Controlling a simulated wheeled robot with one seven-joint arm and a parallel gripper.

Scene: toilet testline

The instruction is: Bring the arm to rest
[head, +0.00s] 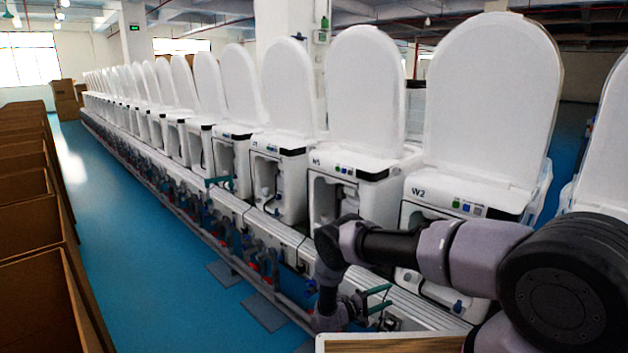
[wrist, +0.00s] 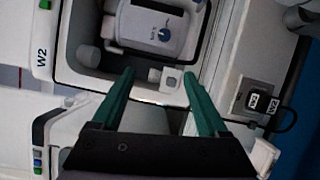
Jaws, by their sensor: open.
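My arm reaches in from the right side of the head view and bends down in front of the toilet marked W2 (head: 440,207). My gripper (head: 378,299) is low beside the rail of the test line, with its green fingers pointing right. In the wrist view, my gripper (wrist: 158,76) has its two green fingers spread apart with nothing held between them. The fingertips are in front of the open cavity of the W2 unit (wrist: 95,75). A grey-white box (wrist: 158,28) with a dark frame sits inside that cavity.
A long row of toilets with raised white lids (head: 368,90) runs to the far left. A rail with pipes (head: 240,215) runs along their front. Brown boxes (head: 35,225) line the left side. A socket with a cable (wrist: 262,98) is right of the fingers.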

